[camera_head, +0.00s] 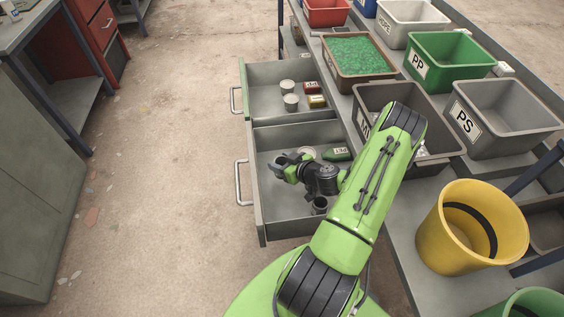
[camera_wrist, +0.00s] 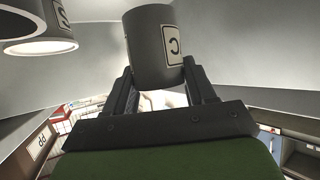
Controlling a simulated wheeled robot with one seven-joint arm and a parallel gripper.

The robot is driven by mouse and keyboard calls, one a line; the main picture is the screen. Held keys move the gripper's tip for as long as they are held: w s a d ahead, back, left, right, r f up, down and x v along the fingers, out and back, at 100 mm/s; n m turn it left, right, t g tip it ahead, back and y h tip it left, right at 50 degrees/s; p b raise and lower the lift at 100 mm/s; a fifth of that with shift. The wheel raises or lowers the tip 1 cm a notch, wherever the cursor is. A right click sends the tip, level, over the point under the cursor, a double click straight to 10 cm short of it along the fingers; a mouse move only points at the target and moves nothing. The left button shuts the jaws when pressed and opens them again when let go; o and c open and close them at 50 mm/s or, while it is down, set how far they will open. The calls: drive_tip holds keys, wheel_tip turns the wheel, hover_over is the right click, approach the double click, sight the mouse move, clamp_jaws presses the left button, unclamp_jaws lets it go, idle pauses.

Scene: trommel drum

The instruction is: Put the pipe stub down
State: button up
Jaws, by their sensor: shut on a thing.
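The pipe stub (camera_wrist: 152,48) is a short grey cylinder with a white label bearing a dark letter. In the wrist view it sits between the two fingers of my gripper (camera_wrist: 158,70), which is shut on it. In the head view my gripper (camera_head: 284,166) is over the left part of the nearer open drawer (camera_head: 288,229). The stub is small and hard to make out there. I cannot tell whether it touches the drawer floor.
The farther open drawer (camera_head: 262,72) holds pale cylinders (camera_head: 291,102) and a red item (camera_head: 311,88). Labelled bins and a yellow bucket (camera_head: 457,252) stand right. The drawer's front left floor is clear.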

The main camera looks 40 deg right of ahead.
drive_tip(key=o, duration=1)
drive_tip(key=shift+r+p, duration=0.3)
drive_tip(key=shift+p, duration=0.15)
drive_tip(key=p+v, duration=0.2)
drive_tip(key=v, duration=1)
drive_tip(key=w+a+r+n+g+y, duration=0.3)
drive_tip(key=a+r+n+g, duration=0.35)
drive_tip(key=a+r, duration=0.85)
drive_tip(key=s+a+r+m+h, duration=0.1)
drive_tip(key=s+a+r+m, duration=0.1)
drive_tip(key=s+a+r, duration=0.1)
drive_tip(key=s+a+r+m+h, duration=0.1)
drive_tip(key=s+a+r+m, duration=0.1)
drive_tip(key=s+a+r, duration=0.1)
drive_tip(key=s+a+r+m+h, duration=0.1)
drive_tip(key=s+a+r+m, duration=0.1)
drive_tip(key=s+a+r, duration=0.1)
drive_tip(key=shift+s+a+r, duration=0.2)
drive_tip(key=shift+s+r, duration=0.25)
drive_tip(key=shift+r, duration=0.15)
drive_tip(key=shift+s+a+r, duration=0.2)
drive_tip(key=shift+s+r, duration=0.2)
drive_tip(key=shift+r, duration=0.2)
